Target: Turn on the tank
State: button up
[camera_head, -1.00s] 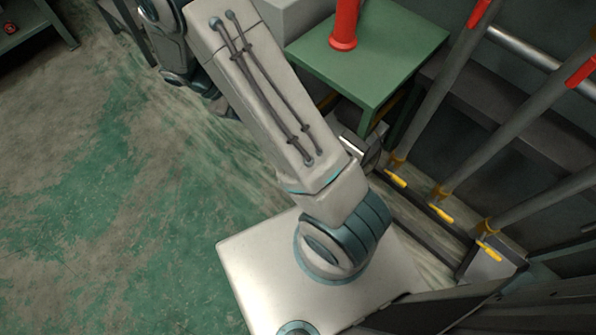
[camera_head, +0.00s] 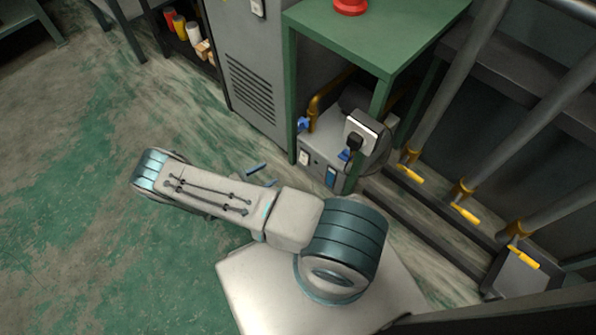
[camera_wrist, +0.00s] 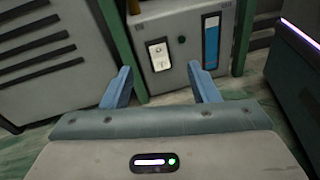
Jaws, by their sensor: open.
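A grey metal unit (camera_head: 318,160) stands on the floor under a green table; I take it to be the tank's unit. Its front has a white rocker switch (camera_head: 304,157) and a blue strip (camera_head: 331,177). In the wrist view the white switch (camera_wrist: 159,56) sits between my fingers' lines, with a small dark round button (camera_wrist: 181,39) and the blue strip (camera_wrist: 211,42) to its right. I cannot tell the switch's position. My gripper (camera_wrist: 160,71) is open and empty, apart from the unit and facing its front. In the head view only its blue fingertips (camera_head: 262,175) show past my arm.
The green table (camera_head: 372,35) carries a red cylinder (camera_head: 351,5), cut by the frame. A grey vented cabinet (camera_head: 250,75) stands left of the unit. A box with a black plug (camera_head: 358,135) and pipes with yellow handles (camera_head: 465,212) are to the right. Floor at left is clear.

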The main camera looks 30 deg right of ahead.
notch_tip(320, 180, down, 8)
jog(key=s+d+n+t+b, duration=0.1)
jog(key=n+t+b, duration=0.1)
jog(key=n+t, duration=0.1)
jog(key=b, duration=0.4)
send_near(302, 161)
jog(key=x, duration=0.7)
jog(key=shift+d, duration=0.35)
jog(key=c, duration=1)
